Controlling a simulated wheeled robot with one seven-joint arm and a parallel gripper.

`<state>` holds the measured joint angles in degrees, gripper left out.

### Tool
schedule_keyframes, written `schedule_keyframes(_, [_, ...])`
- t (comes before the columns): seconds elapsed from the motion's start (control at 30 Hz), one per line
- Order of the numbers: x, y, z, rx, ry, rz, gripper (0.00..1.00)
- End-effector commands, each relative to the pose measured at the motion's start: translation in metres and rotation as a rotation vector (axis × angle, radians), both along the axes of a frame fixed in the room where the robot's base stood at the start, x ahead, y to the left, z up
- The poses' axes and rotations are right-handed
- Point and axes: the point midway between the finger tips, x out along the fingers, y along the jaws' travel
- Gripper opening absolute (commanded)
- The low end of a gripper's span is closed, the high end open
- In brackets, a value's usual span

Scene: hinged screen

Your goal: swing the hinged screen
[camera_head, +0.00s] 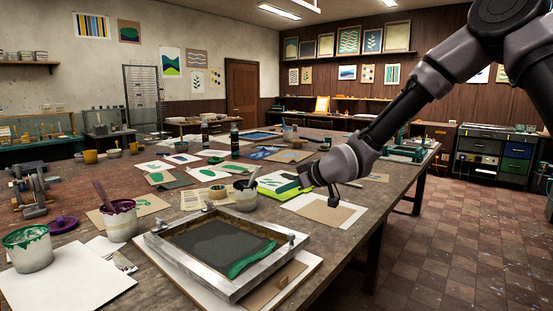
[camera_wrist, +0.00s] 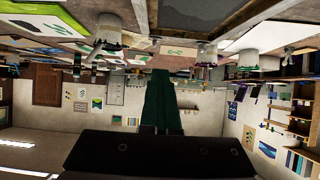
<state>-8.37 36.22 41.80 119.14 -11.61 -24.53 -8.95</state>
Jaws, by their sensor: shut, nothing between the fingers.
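The hinged screen (camera_head: 222,244) is a pale wooden frame with dark grey mesh, lying low over a white sheet and brown card at the front of the table. A streak of green ink lies on its right part. Metal fittings show at its far-left edge and right corner. In the wrist view, which is upside down, part of its dark mesh (camera_wrist: 195,12) shows at the top. My gripper (camera_head: 334,202) is shut and empty, above the table to the right of the screen and apart from it. Its fingers (camera_wrist: 160,76) look dark green in the wrist view.
A green-rimmed pot (camera_head: 27,250), a purple-stained pot (camera_head: 120,222) and a grey pot (camera_head: 245,197) stand around the screen. Prints and bottles cover the far table. The floor at right is clear.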

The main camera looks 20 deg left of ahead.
Motion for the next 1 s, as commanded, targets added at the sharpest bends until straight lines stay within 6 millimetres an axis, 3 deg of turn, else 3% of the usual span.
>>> schedule_keyframes(1.0, [0.012,0.028,0.088,0.001,-0.002,0.001,0.0])
